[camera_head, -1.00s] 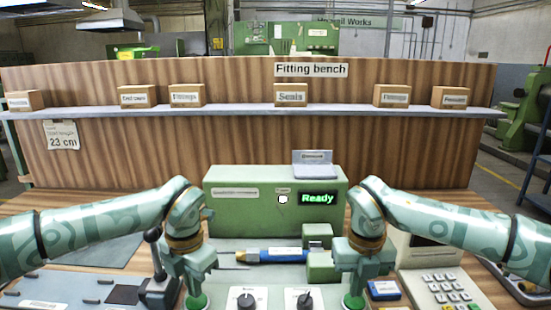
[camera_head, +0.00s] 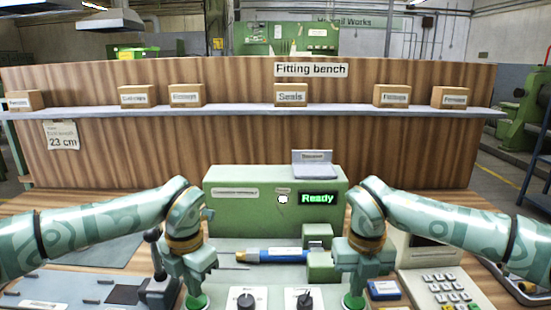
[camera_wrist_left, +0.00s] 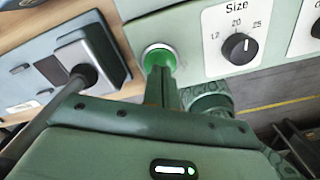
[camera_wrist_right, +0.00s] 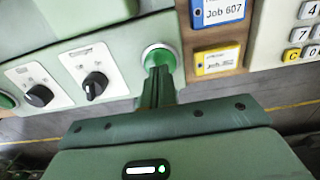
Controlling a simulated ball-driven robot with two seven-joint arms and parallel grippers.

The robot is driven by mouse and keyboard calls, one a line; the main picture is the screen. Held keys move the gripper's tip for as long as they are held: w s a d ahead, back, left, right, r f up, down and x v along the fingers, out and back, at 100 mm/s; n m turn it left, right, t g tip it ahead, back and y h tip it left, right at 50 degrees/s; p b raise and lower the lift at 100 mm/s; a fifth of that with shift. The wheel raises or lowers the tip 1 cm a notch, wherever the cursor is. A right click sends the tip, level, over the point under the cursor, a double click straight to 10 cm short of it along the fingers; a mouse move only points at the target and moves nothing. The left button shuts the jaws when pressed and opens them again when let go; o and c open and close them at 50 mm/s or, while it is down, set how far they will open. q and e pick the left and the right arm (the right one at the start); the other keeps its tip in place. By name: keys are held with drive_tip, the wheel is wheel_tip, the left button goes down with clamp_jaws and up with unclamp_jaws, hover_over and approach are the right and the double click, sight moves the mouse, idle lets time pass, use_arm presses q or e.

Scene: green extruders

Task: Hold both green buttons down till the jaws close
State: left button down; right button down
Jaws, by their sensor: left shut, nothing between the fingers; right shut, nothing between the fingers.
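A green machine (camera_head: 240,207) on the bench has a lit display (camera_head: 318,198) reading "Ready". Its two green jaw blocks (camera_head: 322,267) stand at the right, apart, with a blue-and-yellow tool (camera_head: 270,255) lying beside them. The left green button (camera_wrist_left: 158,57) and right green button (camera_wrist_right: 159,56) sit in pale rings on the front panel. My left gripper (camera_wrist_left: 157,75) is shut and empty, fingertips at the left button. My right gripper (camera_wrist_right: 159,75) is shut and empty, fingertips at the right button. Whether either button is pressed in, I cannot tell.
Two black knobs (camera_head: 245,300) (camera_head: 304,300) sit between the buttons. A black lever (camera_head: 155,250) stands left of my left gripper. A blue job card (camera_head: 384,290) and keypad (camera_head: 440,287) lie to the right. Labelled boxes (camera_head: 291,95) line the back shelf.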

use_arm(q)
drive_tip(key=shift+f, duration=1.1)
idle(1.2)
drive_tip(key=shift+s, duration=0.1)
use_arm(e)
drive_tip(key=shift+f, duration=1.05)
idle(1.0)
wheel_tip(320, 180, up, 8)
idle(0.7)
drive_tip(key=shift+r, duration=0.1)
use_arm(q)
wheel_tip(320, 180, up, 8)
idle(0.6)
